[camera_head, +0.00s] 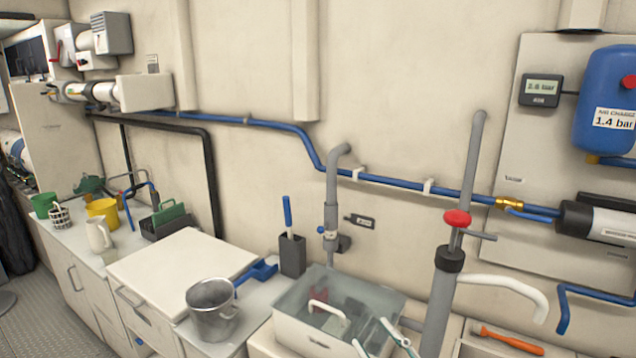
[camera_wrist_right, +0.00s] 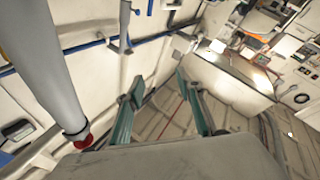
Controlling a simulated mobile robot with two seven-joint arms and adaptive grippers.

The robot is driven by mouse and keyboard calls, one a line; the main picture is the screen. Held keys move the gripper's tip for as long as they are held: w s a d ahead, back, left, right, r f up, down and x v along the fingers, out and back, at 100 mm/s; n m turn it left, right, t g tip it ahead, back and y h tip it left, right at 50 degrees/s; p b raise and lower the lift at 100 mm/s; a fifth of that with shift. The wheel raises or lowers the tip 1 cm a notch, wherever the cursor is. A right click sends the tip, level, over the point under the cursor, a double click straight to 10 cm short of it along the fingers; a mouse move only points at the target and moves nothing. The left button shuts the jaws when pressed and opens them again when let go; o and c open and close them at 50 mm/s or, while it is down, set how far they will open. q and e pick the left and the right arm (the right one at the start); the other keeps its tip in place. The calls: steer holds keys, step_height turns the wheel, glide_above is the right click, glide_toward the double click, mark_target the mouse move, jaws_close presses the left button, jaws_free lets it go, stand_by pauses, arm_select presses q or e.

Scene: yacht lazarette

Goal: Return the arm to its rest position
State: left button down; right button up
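My right gripper (camera_head: 370,334) shows at the bottom edge of the head view, in front of the clear-topped box (camera_head: 300,338). Only its pale green fingers are in the picture; the rest of the arm is cut off. In the right wrist view the two green fingers (camera_wrist_right: 159,80) stand apart with nothing between them, so the gripper is open and empty. My left gripper and arm are not in the head view.
A grey vertical pump tube (camera_head: 440,300) with a red knob (camera_head: 457,218) stands right of my right gripper. A metal pot (camera_head: 213,308) is to the left. An orange-handled tool (camera_head: 510,340) lies at the lower right. Blue pipe (camera_head: 400,185) runs along the wall.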

steer(key=s+d+f+m+g+h, duration=0.2)
steer(key=s+f, duration=0.3)
steer(key=f, duration=0.5)
steer(key=s+d+f+m+g+h, duration=0.3)
steer(key=s+f, duration=0.3)
steer(key=f, duration=0.4)
steer(key=s+d+f+m+g+h, duration=0.2)
steer(key=s+f, duration=0.4)
steer(key=f, duration=0.4)
steer(key=shift+d+f+m+h, duration=0.35)
steer(key=shift+d+h, duration=0.25)
steer(key=shift+d, duration=0.45)
